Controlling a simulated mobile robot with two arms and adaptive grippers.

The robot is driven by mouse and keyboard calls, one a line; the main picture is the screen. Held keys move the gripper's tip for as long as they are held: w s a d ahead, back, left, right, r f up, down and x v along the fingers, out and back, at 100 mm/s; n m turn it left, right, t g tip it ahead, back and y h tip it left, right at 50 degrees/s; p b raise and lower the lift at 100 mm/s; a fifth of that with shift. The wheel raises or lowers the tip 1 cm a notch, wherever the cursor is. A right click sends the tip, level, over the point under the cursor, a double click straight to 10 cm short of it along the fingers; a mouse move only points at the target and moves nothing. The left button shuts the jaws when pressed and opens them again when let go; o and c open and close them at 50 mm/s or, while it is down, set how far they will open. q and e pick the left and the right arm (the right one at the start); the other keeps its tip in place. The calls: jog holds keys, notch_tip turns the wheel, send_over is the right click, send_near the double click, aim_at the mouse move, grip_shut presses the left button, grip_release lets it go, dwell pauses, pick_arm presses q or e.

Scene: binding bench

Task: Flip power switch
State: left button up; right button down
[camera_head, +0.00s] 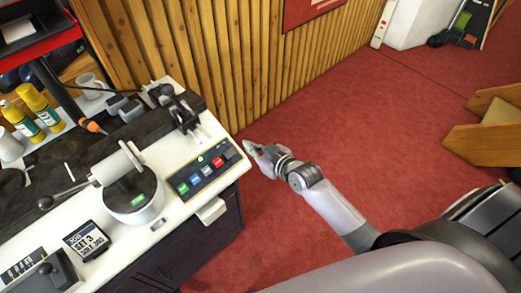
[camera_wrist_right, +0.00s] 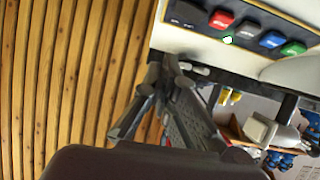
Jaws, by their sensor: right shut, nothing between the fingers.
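A dark control panel (camera_head: 205,170) lies along the right end of the white bench machine. It has a row of red, grey, blue and green buttons, and a black switch (camera_head: 229,153) sits at its far right end. In the right wrist view the black switch (camera_wrist_right: 188,12) is at the top, left of the red button (camera_wrist_right: 221,20). My right gripper (camera_head: 252,148) is shut and empty, just off the bench's right edge and apart from the panel. In the right wrist view its fingers (camera_wrist_right: 165,68) come together below the panel. My left gripper does not show.
A white machine with a levered drum (camera_head: 135,200) stands left of the panel. A black clamp-like fixture (camera_head: 183,115) stands behind it. Yellow bottles (camera_head: 38,105) and a mug (camera_head: 90,84) are at the back left. A wood-slat wall (camera_head: 230,60) rises behind; red floor is open at right.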

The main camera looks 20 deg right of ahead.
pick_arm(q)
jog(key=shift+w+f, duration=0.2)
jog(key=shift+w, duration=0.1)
pick_arm(e)
jog(key=v, duration=0.3)
jog(key=shift+s+d+r, duration=0.1)
jog(key=shift+s+d, duration=0.05)
jog(key=shift+d, duration=0.2)
